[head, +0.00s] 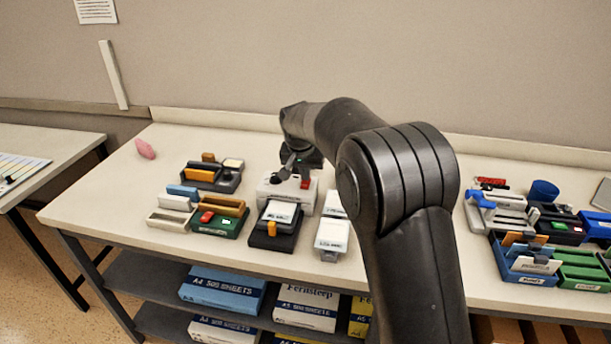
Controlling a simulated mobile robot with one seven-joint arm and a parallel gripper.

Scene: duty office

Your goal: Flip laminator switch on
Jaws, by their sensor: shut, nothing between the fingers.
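A pale grey, box-shaped device (268,196) stands on the long table, left of my arm. It looks like the laminator, though no label on it can be read. A small red part, likely its switch (305,184), sits at its right top. My gripper (284,175) is shut and empty, pointing down just above the device and left of the red part. I cannot tell whether it touches the device. My wrist and gripper hide the back of the device. The switch position is too small to tell.
Trays and devices (527,257) crowd the right side. The table's left end is mostly clear, with a pink item (145,149).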

